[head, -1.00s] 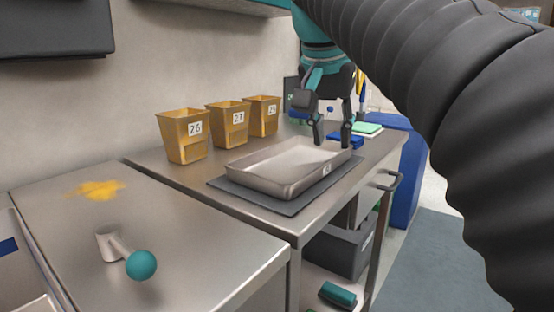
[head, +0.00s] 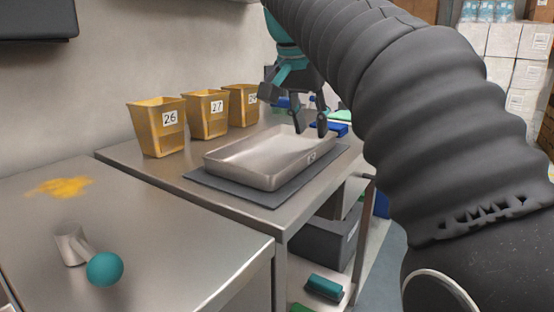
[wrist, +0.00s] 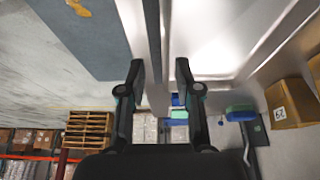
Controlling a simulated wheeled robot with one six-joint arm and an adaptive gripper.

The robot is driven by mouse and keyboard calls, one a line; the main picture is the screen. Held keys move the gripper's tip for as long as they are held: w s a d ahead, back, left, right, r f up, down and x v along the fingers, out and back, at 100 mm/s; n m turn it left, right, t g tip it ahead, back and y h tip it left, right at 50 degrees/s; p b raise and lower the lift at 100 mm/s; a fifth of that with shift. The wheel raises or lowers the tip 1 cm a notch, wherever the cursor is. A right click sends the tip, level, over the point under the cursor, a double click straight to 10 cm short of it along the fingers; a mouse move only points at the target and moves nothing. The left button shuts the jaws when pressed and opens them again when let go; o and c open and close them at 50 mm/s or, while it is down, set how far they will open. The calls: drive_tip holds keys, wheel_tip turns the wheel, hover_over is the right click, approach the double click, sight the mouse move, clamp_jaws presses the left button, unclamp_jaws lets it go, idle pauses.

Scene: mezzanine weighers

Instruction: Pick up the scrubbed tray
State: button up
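The scrubbed tray (head: 262,174) is a shallow, empty steel tray with a small label on its near long side. It sits level on a dark grey mat (head: 268,198) on the steel bench. My gripper (head: 310,132) points down at the tray's far right end, fingers apart. In the wrist view, my gripper (wrist: 160,68) is open, with the tray's rim (wrist: 155,45) showing between the two fingertips. Neither finger visibly presses on the rim; I cannot tell whether they touch it. The tray's far right corner is partly hidden behind the fingers.
Yellow bins numbered 26 (head: 158,128), 27 (head: 207,115) and a third (head: 242,105) stand along the wall behind the tray. Blue and green items lie beyond it.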

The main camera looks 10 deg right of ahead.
sight(310, 150)
drive_tip(key=shift+w+a+b+x, duration=0.15)
drive_tip(key=shift+b+x, duration=0.15)
drive_tip(key=shift+x, duration=1.1)
drive_tip(key=shift+w+a+b+x, duration=0.15)
drive_tip(key=shift+b+x, duration=0.1)
drive_tip(key=shift+x, duration=1.2)
drive_tip(key=shift+s, duration=0.1)
drive_tip(key=shift+a, duration=0.1)
clamp_jaws()
drive_tip(key=shift+r, duration=0.1)
